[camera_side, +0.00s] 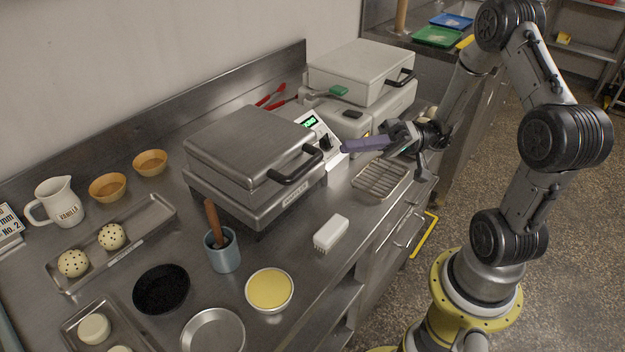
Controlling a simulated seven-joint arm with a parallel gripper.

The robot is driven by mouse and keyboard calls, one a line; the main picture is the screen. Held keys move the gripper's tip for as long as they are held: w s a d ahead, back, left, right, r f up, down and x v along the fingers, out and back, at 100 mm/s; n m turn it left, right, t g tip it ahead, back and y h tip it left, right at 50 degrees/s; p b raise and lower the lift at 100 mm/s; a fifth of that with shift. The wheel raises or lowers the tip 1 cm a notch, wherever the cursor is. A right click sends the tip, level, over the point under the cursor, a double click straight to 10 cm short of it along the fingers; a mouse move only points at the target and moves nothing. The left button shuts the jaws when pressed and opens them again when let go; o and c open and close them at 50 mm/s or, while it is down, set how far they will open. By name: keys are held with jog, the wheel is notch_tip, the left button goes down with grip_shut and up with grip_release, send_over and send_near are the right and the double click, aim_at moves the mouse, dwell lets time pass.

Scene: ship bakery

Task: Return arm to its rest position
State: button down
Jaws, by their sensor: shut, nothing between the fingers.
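My gripper (402,148) is above the right end of the steel counter (375,215), over the back edge of a wire rack tray (380,178). Its fingers are shut with nothing held between them. A purple-grey bar (368,144) shows just left of the fingers; I cannot tell whether it touches them. My arm bends up from its yellow base at the right and reaches left over the counter edge.
A closed steel waffle iron (245,150) with a black handle stands left of my gripper; a pale one (360,72) stands behind. A white brush (331,232), a blue cup (222,252) and a yellow-filled pan (269,289) are in front. Open floor (580,250) lies right.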

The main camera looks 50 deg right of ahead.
jog(key=s+a+r+n+g+h, duration=0.3)
jog(key=s+a+n+g+h, duration=0.5)
jog(key=s+a+g, duration=0.4)
jog(key=d+m+t+h, duration=0.9)
jog(key=d+h, duration=0.1)
jog(key=d, duration=0.2)
jog(key=shift+s+h, duration=0.15)
jog(key=shift+h, duration=0.15)
